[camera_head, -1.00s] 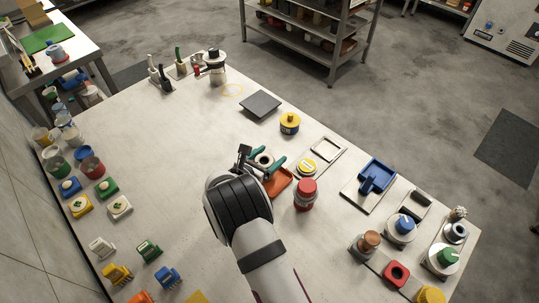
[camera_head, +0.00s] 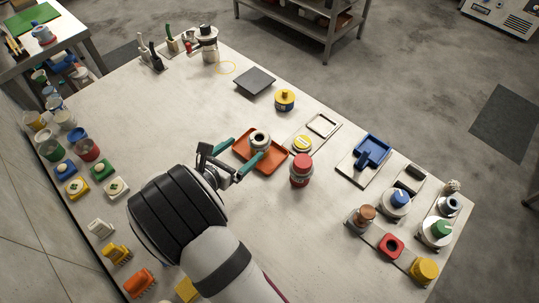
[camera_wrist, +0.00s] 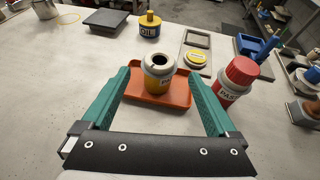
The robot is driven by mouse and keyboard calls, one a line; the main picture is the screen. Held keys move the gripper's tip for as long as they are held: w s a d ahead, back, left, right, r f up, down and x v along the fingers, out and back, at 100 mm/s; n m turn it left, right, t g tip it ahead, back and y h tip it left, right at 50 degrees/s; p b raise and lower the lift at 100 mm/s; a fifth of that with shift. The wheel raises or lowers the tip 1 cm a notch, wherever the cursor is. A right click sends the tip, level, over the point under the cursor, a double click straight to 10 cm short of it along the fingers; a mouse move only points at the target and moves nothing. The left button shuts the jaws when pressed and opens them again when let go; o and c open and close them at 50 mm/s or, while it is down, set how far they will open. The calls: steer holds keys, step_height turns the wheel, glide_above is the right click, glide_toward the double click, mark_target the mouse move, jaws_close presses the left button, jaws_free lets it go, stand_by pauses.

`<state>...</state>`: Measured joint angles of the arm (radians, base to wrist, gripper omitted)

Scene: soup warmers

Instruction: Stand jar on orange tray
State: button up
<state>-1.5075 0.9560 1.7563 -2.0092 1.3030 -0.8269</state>
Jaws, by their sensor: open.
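An open-topped white jar with a yellow band (camera_head: 260,137) stands upright on the orange tray (camera_head: 273,163). In the wrist view the jar (camera_wrist: 158,75) shows a dark opening and part of a label, and the tray (camera_wrist: 150,99) lies under it. My gripper (camera_head: 248,148) is open, with its green fingers spread on the near side of the jar. In the wrist view the fingers (camera_wrist: 159,76) flank the jar with gaps on both sides. A red-lidded jar with a white label (camera_head: 301,171) stands upright on the table right of the tray.
A yellow lid (camera_head: 302,143) rests by a pale frame (camera_head: 321,125) beyond the tray. An oil pot (camera_head: 285,100) and dark plate (camera_head: 255,82) stand farther back. A blue holder (camera_head: 368,153) is at right. Table left of the tray is clear.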

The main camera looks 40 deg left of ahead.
steer(key=w+d+r+m+g+h, duration=0.1)
steer(key=w+d+r+m+h, duration=0.4)
steer(key=w+d+m, duration=0.4)
steer(key=d+r+m+g+h, duration=0.3)
steer(key=d+m, duration=0.3)
steer(key=d, duration=0.6)
steer(key=d+r+m+g+h, duration=0.2)
steer(key=d+r+m+g, duration=0.3)
steer(key=d, duration=0.6)
steer(key=s+d+m+g+y, duration=0.1)
steer(key=s+d+m+g, duration=0.2)
steer(key=s+d+m, duration=0.55)
steer(key=s+m+g+y, duration=0.1)
steer(key=s+m+y, duration=0.7)
steer(key=m, duration=0.7)
steer(key=s, duration=0.2)
steer(key=shift+s+d+r+g, duration=0.3)
steer(key=shift+d+r, duration=0.05)
steer(key=shift+d, duration=0.05)
steer(key=shift+m, duration=0.25)
